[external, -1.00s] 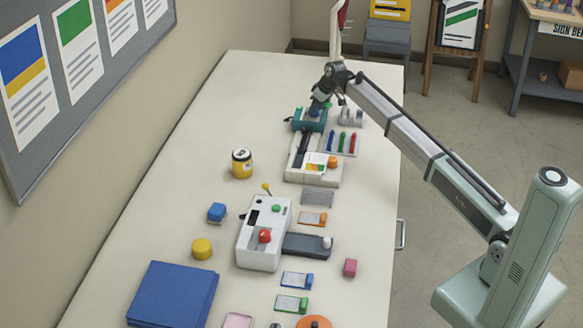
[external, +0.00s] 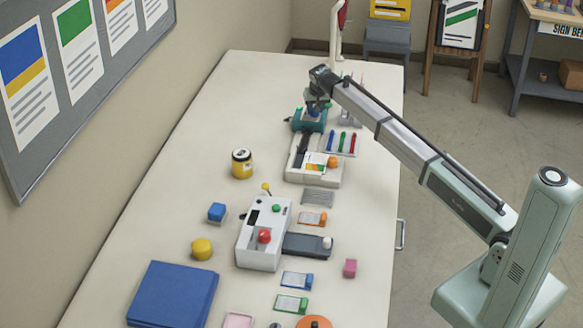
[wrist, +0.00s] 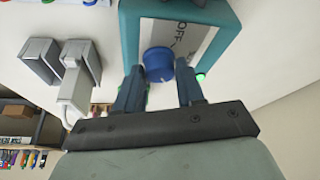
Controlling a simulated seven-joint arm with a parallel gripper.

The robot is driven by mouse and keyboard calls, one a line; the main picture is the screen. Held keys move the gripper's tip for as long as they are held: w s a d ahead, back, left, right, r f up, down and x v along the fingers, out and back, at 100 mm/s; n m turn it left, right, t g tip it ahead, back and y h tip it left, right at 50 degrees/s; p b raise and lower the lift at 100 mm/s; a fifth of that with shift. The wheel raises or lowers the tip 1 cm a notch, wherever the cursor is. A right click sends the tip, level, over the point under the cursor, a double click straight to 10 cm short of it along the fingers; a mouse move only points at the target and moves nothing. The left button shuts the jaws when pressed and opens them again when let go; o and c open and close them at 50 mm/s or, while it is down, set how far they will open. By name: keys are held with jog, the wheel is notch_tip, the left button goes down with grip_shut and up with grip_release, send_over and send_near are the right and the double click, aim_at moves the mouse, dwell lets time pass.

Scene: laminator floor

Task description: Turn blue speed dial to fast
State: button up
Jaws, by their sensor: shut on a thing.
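The blue speed dial (wrist: 157,62) is a round knob on the pale, printed face of a teal machine (wrist: 226,18). Lettering that reads "OFF" shows beside the dial in the wrist view. The teal machine (external: 308,124) stands toward the far end of the table in the external view. My gripper (wrist: 159,72) is shut on the dial, with one finger on each side of it. In the external view, my gripper (external: 315,107) is directly over the machine and hides part of its top. The dial's pointer and its exact setting cannot be made out.
A green light (wrist: 200,77) is by the right finger. Grey metal holders (wrist: 78,75) are to the left in the wrist view. The table's left side is mostly clear.

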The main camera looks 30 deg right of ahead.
jog(key=shift+m, duration=0.5)
jog(key=shift+s, duration=0.1)
jog(key=o, duration=1)
jog(key=v, duration=1.3)
jog(key=shift+a+r, duration=0.25)
jog(key=shift+r, duration=0.2)
